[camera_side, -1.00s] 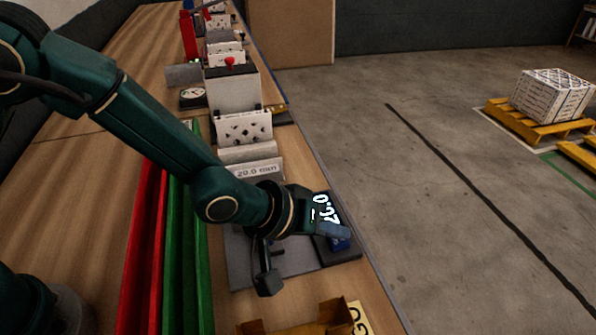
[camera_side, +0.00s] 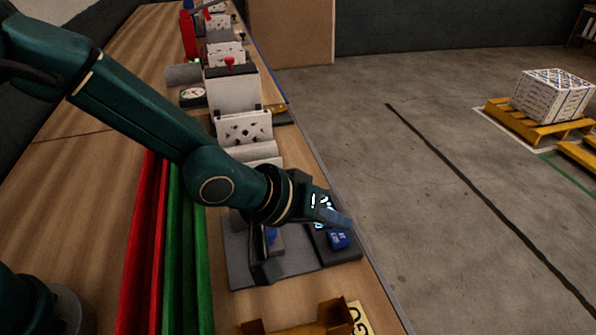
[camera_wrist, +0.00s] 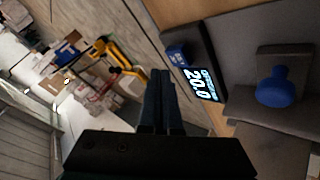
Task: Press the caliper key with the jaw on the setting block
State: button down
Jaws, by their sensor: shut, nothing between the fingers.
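The caliper's dark readout unit (camera_side: 345,256) lies at the bench's front edge. Its lit display reads 20.0 in the wrist view (camera_wrist: 201,84); my gripper partly covers it in the side view. A blue key (camera_side: 339,239) sits on the unit beside the display, and shows in the wrist view (camera_wrist: 177,56). A round blue knob (camera_wrist: 274,88) stands on a grey block (camera_wrist: 284,60). My gripper (camera_side: 338,220) is shut and empty, its fingertips apart from the key. In the wrist view its fingers (camera_wrist: 160,78) are left of the display. The jaw's contact with the setting block is unclear.
A brown open tray (camera_side: 310,322) is in front of the grey base plate (camera_side: 240,262). Red (camera_side: 140,255) and green (camera_side: 190,260) rails run along the left. White filter panels (camera_side: 243,130) stand behind.

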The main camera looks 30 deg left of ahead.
aim_at(332, 239)
jog(key=shift+r, duration=2.2)
jog(key=shift+w+a, duration=0.15)
jog(key=s+a+r+n+t+y, duration=0.1)
jog(key=a+r+n+t+y, duration=0.15)
jog(key=a+r, duration=1.1)
jog(key=s+a+f+m+g+y, duration=0.1)
jog(key=s+a+f, duration=0.3)
jog(key=s, duration=0.5)
jog(key=s+a+f+m+g+y, duration=0.1)
jog(key=s+a+f+m+g, duration=0.2)
jog(key=s, duration=0.5)
jog(key=shift+s+a+f+m+g, duration=0.35)
jog(key=shift+a+f+m, duration=0.1)
jog(key=shift+a, duration=0.75)
